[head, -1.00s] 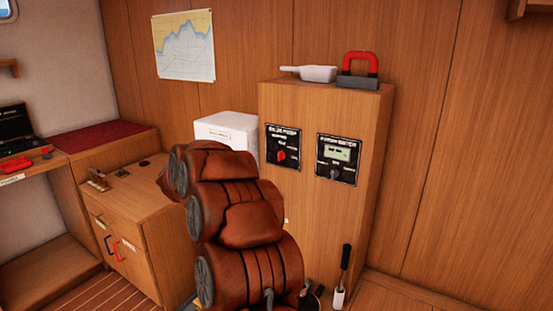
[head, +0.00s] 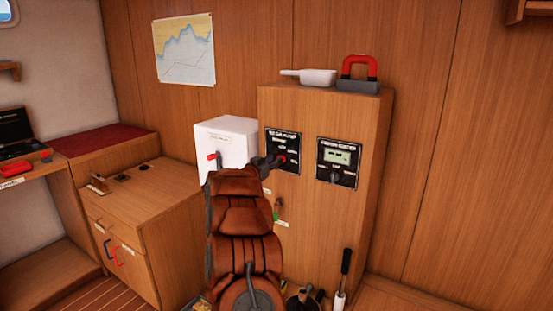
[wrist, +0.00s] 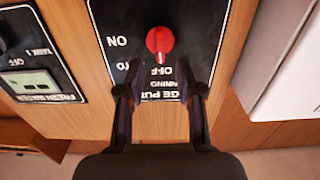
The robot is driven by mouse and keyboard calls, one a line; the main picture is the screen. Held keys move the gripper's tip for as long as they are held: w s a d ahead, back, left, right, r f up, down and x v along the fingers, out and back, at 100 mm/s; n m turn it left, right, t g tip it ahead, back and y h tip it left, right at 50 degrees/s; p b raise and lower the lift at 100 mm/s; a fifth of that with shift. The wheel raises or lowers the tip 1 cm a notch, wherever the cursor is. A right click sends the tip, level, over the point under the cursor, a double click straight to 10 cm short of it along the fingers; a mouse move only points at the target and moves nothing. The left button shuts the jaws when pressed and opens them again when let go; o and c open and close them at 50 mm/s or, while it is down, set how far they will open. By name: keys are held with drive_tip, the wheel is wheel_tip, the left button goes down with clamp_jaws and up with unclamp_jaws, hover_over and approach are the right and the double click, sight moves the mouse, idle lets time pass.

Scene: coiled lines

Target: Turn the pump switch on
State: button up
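The pump switch is a red knob (wrist: 160,44) on a black panel (head: 283,143), which is mounted on a wooden cabinet front. In the wrist view the panel appears upside down, and the knob's pale mark lies on the side towards the OFF label. My gripper (wrist: 160,92) is open and empty. Its two dark fingers are spread wide, short of the knob in the picture, with the knob lined up between them. In the head view my gripper (head: 264,163) is close to the panel, just left of the knob.
A second black panel with a display (head: 338,162) is to the right. A white box (head: 226,143) stands left of the cabinet. A white scoop (head: 317,77) and a red-handled block (head: 358,75) sit on top. Tools stand on the floor below.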

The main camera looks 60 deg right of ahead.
drive_tip(key=shift+w+d, duration=0.1)
drive_tip(key=shift+d, duration=1.3)
clamp_jaws()
